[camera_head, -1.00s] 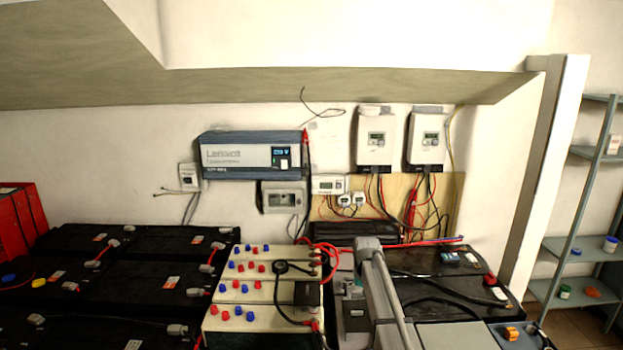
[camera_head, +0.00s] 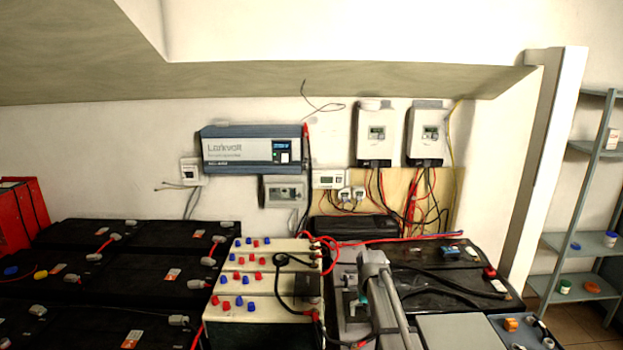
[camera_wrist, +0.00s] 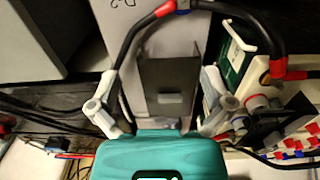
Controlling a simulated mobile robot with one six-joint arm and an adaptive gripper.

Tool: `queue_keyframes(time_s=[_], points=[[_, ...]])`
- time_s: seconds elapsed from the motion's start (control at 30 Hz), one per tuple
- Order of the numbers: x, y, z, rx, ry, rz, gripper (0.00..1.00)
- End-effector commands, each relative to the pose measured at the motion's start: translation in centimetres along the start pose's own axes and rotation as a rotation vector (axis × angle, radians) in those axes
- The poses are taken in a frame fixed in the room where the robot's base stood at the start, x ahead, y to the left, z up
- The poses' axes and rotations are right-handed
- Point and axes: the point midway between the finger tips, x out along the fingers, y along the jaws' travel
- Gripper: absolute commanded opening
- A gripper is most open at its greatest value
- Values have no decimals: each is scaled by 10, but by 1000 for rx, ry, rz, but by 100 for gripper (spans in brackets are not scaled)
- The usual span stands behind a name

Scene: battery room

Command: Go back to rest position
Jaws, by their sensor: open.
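My gripper (camera_wrist: 158,85) is open in the wrist view, with its two grey fingers spread wide on either side of a grey case (camera_wrist: 150,30). Nothing shows clasped between the fingers. A black cable with red ends (camera_wrist: 131,48) arches across the view around the fingers; I cannot tell whether it touches them. In the head view my arm stands at the lower middle, right of the beige batteries (camera_head: 262,288). The fingertips are hard to make out there.
Black batteries (camera_head: 130,262) fill the left. More dark batteries (camera_head: 440,262) with cables lie right of my arm. A blue inverter (camera_head: 250,148) and two white controllers (camera_head: 375,135) hang on the wall. Grey shelves (camera_head: 585,240) stand at the far right.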

Motion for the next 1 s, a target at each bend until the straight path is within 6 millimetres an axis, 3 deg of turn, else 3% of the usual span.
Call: queue_keyframes(time_s=[0.3,0.43,0.63,1.0], points=[[39,3,106,-5,0,0,100],[51,4,142,-7,0,0,100],[62,4,176,-9,0,0,100],[76,6,220,-12,0,0,100]])
